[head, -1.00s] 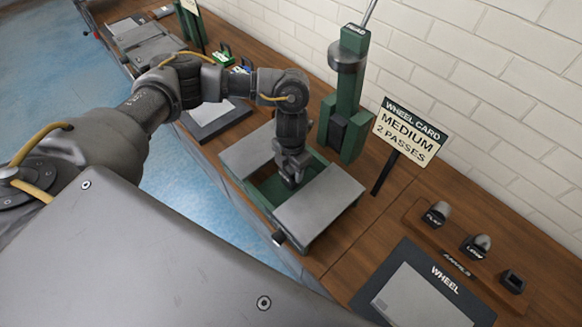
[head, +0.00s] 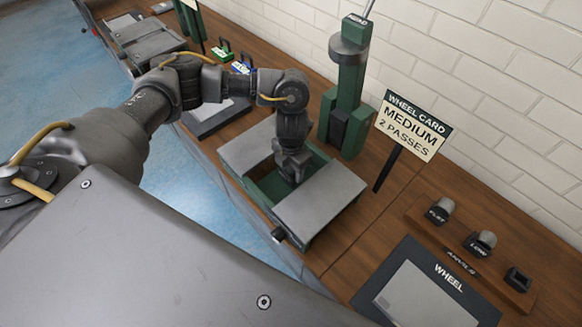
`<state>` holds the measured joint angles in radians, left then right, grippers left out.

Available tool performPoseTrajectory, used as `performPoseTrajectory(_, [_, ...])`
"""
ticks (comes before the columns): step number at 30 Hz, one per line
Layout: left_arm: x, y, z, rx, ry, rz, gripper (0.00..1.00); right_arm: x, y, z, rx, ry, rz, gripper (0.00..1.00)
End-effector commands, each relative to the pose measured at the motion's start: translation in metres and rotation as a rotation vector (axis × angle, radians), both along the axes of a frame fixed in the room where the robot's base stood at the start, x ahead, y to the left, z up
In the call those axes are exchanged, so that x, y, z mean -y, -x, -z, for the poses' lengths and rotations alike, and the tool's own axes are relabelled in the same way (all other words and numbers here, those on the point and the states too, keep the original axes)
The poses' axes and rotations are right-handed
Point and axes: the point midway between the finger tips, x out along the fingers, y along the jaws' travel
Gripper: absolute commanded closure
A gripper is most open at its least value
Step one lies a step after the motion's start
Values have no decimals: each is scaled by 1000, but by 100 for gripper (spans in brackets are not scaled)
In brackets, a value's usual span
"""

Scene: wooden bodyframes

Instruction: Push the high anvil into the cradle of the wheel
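The wheel machine is a green frame with two grey top plates (head: 320,198) and an opening between them. A green post (head: 349,85) with a round grey collar stands behind it. My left gripper (head: 291,174) points down into the opening between the plates, where the cradle would be. Its fingertips are mostly hidden, so I cannot tell whether they are open or shut. I cannot make out the high anvil; anything under the gripper is hidden. The anvil rack (head: 466,258) at right holds a flat anvil (head: 441,208) and a low anvil (head: 480,242). Its third holder (head: 517,279) looks empty. My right gripper is not in view.
A wheel card (head: 412,128) reading "MEDIUM 2 PASSES" stands right of the machine. A dark panel marked WHEEL (head: 425,292) lies at the front right. Another dark panel (head: 213,117) lies left of the machine. A white brick wall closes the back.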

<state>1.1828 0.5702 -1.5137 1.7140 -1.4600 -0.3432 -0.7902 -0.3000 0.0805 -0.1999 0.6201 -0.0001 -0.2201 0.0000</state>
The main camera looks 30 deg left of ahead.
Motion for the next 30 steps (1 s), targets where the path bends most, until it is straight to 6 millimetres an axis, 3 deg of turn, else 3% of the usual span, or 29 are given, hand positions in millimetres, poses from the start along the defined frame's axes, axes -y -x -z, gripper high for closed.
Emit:
performPoseTrajectory(1, [0, -1, -1, 2, 1, 0, 42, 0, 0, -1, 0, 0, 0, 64])
performPoseTrajectory(5, [0, 0, -1, 1, 0, 0, 26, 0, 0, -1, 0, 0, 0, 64])
performPoseTrajectory(15, [0, 0, -5, 0, 0, 1, 26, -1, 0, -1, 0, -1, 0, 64])
performPoseTrajectory(30, [0, -1, -91, 4, -1, 2, 26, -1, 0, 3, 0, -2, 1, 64])
